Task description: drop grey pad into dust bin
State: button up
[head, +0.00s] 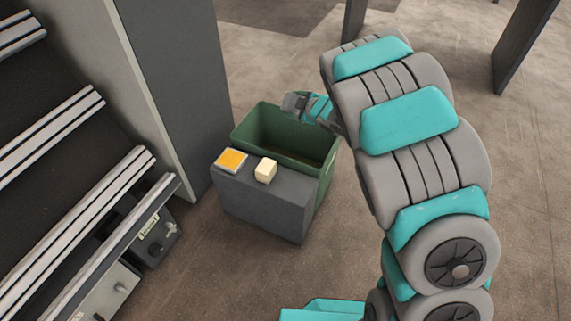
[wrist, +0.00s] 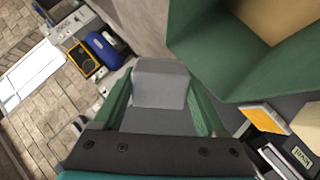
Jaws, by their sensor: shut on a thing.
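The grey pad (wrist: 160,82) is held between the two green fingers of my gripper (wrist: 158,98) in the wrist view. My gripper (head: 303,103) is shut on it, and the pad (head: 291,102) shows in the head view as a small grey block at the gripper's end. The dust bin is the open green bin (head: 327,178). In the head view the gripper overlaps the bin's far rim; its exact height above it is hard to tell. In the wrist view the bin (wrist: 205,55) lies to the right of the pad, its opening facing up with a tan inside.
A dark grey stand (head: 265,205) beside the bin carries an orange-topped pad (head: 232,160) and a cream block (head: 265,170). A grey post (head: 175,70) and a railed line (head: 70,170) stand at the left.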

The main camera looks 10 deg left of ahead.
notch_tip(320, 180, down, 5)
jog(key=b, duration=0.3)
jog(key=shift+b, duration=0.35)
jog(key=shift+r, duration=0.1)
jog(key=o, duration=1.5)
jog(key=shift+o, duration=0.2)
jog(key=p+v, duration=0.1)
jog(key=v, duration=0.6)
jog(key=shift+s+d, duration=0.25)
jog(key=shift+s, duration=0.05)
jog(key=shift+r, duration=0.2)
